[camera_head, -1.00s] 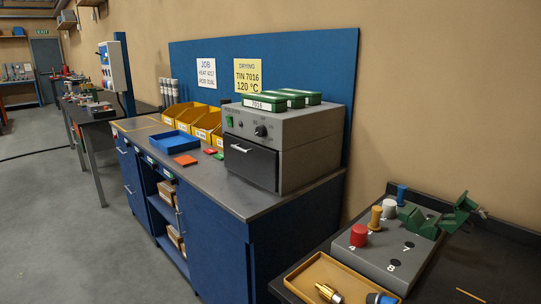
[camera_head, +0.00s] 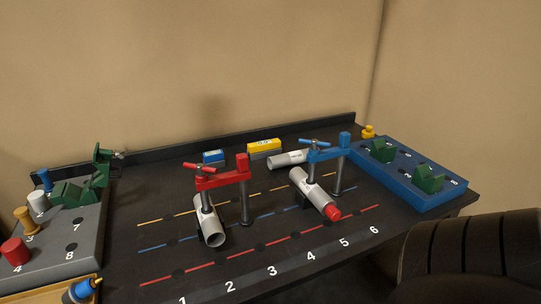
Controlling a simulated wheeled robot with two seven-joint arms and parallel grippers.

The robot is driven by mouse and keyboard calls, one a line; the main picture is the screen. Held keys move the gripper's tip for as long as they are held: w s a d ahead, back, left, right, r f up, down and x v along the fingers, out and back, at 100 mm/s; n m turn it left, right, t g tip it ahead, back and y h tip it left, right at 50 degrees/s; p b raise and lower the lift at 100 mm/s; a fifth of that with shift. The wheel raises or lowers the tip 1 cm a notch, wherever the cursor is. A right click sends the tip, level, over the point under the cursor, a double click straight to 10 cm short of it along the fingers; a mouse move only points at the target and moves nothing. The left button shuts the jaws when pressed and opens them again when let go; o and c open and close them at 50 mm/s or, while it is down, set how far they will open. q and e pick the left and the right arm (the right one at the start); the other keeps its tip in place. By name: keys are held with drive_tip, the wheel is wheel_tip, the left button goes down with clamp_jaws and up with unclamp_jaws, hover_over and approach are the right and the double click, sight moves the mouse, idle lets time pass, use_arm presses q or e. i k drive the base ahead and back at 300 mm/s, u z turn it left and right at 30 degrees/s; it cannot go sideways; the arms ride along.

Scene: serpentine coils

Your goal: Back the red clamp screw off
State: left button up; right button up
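The red clamp (camera_head: 222,181) stands upright on the dark bench, with its post on the right and its arm reaching left. Its red screw handle (camera_head: 198,167) sits on top of the arm's left end. The screw's spindle (camera_head: 206,196) runs down to a grey tube (camera_head: 211,232) lying under it. I cannot tell whether the spindle's foot presses on the tube. A blue clamp (camera_head: 329,155) stands to the right over a second grey tube (camera_head: 314,192) with a red end. Neither of my grippers is in view.
A grey block with numbered holes (camera_head: 70,248) and colored knobs is at left. A blue block with green V-rests (camera_head: 408,173) is at right. A yellow box (camera_head: 264,147) and a loose tube (camera_head: 286,160) lie behind the clamps.

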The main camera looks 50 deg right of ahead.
sight(201, 170)
drive_tip(key=z, duration=1.1)
drive_tip(key=k, duration=1.1)
drive_tip(key=u, duration=0.15)
drive_tip(key=i, duration=0.7)
drive_tip(key=u, duration=0.65)
